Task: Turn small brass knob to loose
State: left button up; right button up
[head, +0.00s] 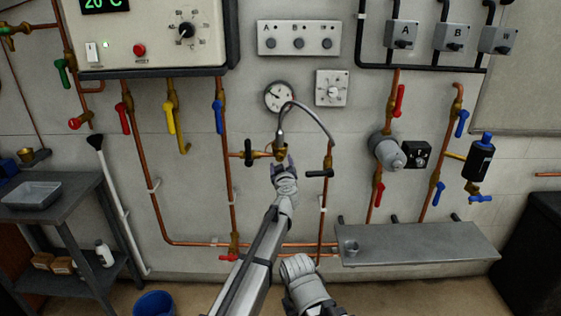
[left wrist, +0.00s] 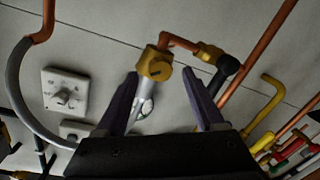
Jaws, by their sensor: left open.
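The small brass knob (head: 280,151) sits on the wall pipework, at the right end of a short copper branch and below the grey flexible hose. In the left wrist view the brass knob (left wrist: 155,64) shows a round face with a dark mark, just beyond the fingertips. My left gripper (head: 282,163) is open, reaching up to the knob from below. In the left wrist view its two dark fingers (left wrist: 160,90) stand apart with the knob ahead, slightly left of centre between them. I see no contact. The head view partly hides the knob behind the gripper.
A black-handled valve (head: 248,153) is close left of the knob. A gauge (head: 279,97) is above. A grey shelf (head: 420,245) juts out at lower right.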

aim_at(280, 157)
pick_arm(q)
jog(key=s, duration=0.4)
jog(key=shift+s+d+r, duration=0.15)
jog(key=shift+s+d, duration=0.05)
jog(key=shift+s, duration=0.15)
jog(key=shift+w+a+m+t+h+b, duration=0.15)
jog(key=shift+w+m+h+b, duration=0.1)
jog(key=shift+w+m, duration=0.9)
jog(key=shift+w+a+m+t+h+b, duration=0.1)
jog(key=shift+w+a+m+h+b, duration=0.1)
jog(key=shift+w+m, duration=0.9)
jog(key=shift+w+a+m+t+h+b, duration=0.15)
jog(key=shift+w+m+h+b, duration=0.1)
jog(key=shift+w+m, duration=0.85)
jog(key=shift+w+n, duration=0.2)
jog(key=shift+n, duration=0.05)
jog(key=shift+c, duration=0.2)
grip_shut()
